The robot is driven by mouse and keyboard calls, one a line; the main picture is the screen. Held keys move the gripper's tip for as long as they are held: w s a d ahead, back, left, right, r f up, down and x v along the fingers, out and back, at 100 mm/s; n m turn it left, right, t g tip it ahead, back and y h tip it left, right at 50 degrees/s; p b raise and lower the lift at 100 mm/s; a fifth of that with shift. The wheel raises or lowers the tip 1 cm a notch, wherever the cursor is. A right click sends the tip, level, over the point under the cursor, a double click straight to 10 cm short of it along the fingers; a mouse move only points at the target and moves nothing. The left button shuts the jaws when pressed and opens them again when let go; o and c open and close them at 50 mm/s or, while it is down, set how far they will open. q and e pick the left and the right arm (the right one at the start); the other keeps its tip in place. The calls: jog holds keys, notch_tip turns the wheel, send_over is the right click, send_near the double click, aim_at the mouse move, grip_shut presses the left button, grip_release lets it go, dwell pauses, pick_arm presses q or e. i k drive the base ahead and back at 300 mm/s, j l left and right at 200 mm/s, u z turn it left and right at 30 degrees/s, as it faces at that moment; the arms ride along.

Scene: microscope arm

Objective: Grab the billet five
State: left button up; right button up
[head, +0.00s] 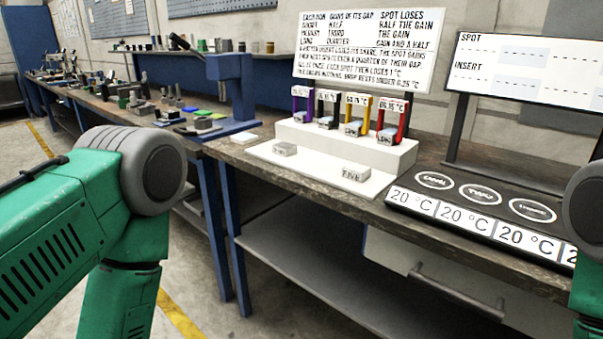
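The billet five (355,172) is a small pale grey block with "FIVE" on its front face. It lies near the front edge of the white board (318,176) on the workbench. A second, similar grey block (285,148) lies on the board to its left; its marking is too small to read. Neither gripper is in view. My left arm's green links and grey joint fill the left side, and a piece of my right arm shows at the right edge. Nothing touches the billet.
Behind the billet, a white step (345,147) bears purple, black, yellow and red holders with temperature tags. A black panel (480,200) with round pads and "20 °C" tiles is at right. A blue press (232,88) stands at left. Two text boards rise behind. The bench front is open.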

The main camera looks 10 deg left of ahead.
aim_at(356, 171)
jog(key=z, duration=0.3)
jog(key=i+j+z, duration=0.1)
jog(key=j+z, duration=0.15)
jog(key=z, duration=0.25)
jog(key=j+z, duration=0.25)
jog(key=z, duration=0.2)
jog(key=j+z, duration=0.3)
jog(key=z, duration=0.2)
jog(key=j+z, duration=0.25)
jog(key=z, duration=0.2)
jog(key=k, duration=0.05)
